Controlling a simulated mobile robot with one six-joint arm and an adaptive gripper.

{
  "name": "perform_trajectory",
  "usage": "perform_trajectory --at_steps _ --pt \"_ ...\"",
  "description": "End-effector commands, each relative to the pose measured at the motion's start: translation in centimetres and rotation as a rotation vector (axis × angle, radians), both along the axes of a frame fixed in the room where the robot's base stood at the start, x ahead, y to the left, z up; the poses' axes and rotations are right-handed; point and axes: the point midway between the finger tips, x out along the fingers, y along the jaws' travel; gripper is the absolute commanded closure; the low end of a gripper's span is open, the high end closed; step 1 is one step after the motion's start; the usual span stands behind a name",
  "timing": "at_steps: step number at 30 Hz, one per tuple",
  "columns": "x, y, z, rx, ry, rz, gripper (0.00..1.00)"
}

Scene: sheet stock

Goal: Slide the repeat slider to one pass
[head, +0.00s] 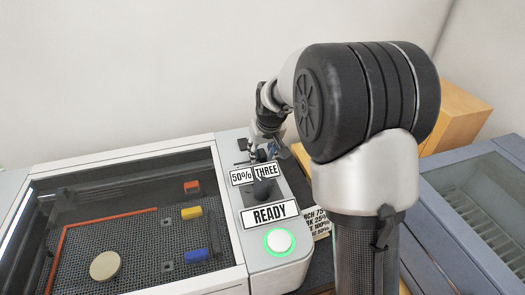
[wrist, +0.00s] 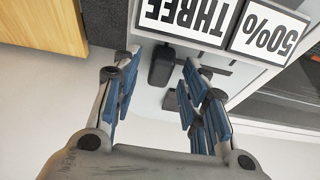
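The control panel (head: 264,262) stands at the right side of a flat machine. Its labels read "50%" (head: 241,176), "THREE" (head: 266,171) and "READY" (head: 269,214). In the wrist view "THREE" (wrist: 192,14) and "50%" (wrist: 268,33) appear upside down. A black slider knob (wrist: 162,66) stands beside the "THREE" label, between the lines of my fingers. A smaller dark block (wrist: 171,99) shows nearer my gripper. My gripper (wrist: 157,72) is open, with blue-padded fingers apart and gaps beside the knob. In the head view my gripper (head: 264,150) is over the panel's far end, partly hiding the sliders.
A green-ringed button (head: 280,241) is at the panel's near end. The glass-topped bed (head: 110,240) holds a round tan disc (head: 105,265) and small coloured blocks. A wooden box (head: 462,120) and a grey-blue bin (head: 450,180) stand right. A printed card (head: 318,222) lies beside the panel.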

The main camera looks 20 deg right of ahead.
Motion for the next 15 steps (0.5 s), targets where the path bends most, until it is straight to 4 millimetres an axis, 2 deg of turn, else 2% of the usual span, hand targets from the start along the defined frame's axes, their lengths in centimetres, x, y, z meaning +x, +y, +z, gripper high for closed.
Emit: perform_trajectory --at_steps 3,15 --pt "0.0 0.0 0.03 0.0 0.0 0.0 0.6" --pt "-0.03 -0.01 0.03 0.0 0.001 0.0 0.87"
